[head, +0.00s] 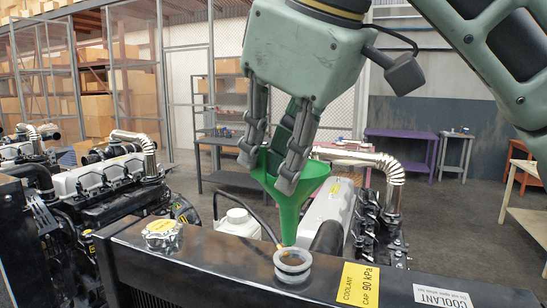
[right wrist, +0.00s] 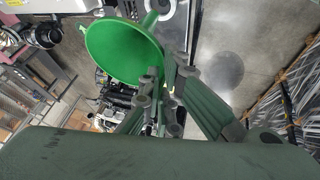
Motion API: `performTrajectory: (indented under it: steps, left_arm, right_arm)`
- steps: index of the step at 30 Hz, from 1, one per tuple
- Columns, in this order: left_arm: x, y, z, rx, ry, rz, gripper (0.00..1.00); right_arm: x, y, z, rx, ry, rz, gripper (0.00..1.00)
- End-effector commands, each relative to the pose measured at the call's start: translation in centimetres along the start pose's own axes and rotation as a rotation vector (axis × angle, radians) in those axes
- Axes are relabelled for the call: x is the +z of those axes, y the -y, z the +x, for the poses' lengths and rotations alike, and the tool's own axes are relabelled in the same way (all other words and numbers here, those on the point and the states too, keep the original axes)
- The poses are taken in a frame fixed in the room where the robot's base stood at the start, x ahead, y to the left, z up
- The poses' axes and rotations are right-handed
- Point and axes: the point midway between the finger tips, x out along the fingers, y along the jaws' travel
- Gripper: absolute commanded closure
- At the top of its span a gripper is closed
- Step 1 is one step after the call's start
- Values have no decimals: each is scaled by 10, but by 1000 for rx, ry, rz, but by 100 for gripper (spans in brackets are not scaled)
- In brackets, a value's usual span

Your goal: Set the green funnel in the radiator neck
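The green funnel (head: 299,194) is held upright, wide mouth up, above the radiator's top tank. My right gripper (head: 268,168) has its fingers on the funnel's rim and is shut on it. The right wrist view also shows the green funnel (right wrist: 122,52), with the right gripper's fingertips (right wrist: 158,88) at its rim. The radiator neck (head: 292,262) is a grey metal ring on the black radiator (head: 215,256). The spout's tip appears right at the neck's upper edge; I cannot tell whether it is inside. My left gripper is not in view.
A yellow-labelled cap (head: 161,231) sits on the radiator to the left. Yellow (head: 358,285) and white (head: 442,296) coolant labels lie right of the neck. A white bottle (head: 240,222) and an engine with a chrome pipe (head: 392,185) stand behind. Another engine (head: 108,182) is at left.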

Motion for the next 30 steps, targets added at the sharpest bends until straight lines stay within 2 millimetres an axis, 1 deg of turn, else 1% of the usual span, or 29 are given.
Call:
performTrajectory:
  steps: [1, 2, 5, 12, 15, 20, 24, 30]
  left_arm:
    - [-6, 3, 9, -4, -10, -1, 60]
    - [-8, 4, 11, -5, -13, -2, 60]
    - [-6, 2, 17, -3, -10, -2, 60]
    - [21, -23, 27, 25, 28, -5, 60]
    - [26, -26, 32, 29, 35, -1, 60]
    - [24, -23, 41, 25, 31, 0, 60]
    - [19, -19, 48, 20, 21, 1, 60]
    - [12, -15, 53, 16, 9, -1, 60]
  right_arm:
    - [4, 2, 7, 1, -1, 0, 100]
    - [5, 2, 9, 1, -1, 0, 100]
    - [8, 4, 15, 0, 0, 0, 100]
    - [16, 8, 31, 0, 0, 0, 100]
    - [19, 10, 38, 0, 1, -1, 100]
    - [24, 13, 49, 0, 0, -1, 100]
    - [29, 16, 59, 0, 0, 0, 100]
    - [33, 18, 67, 1, 0, 0, 100]
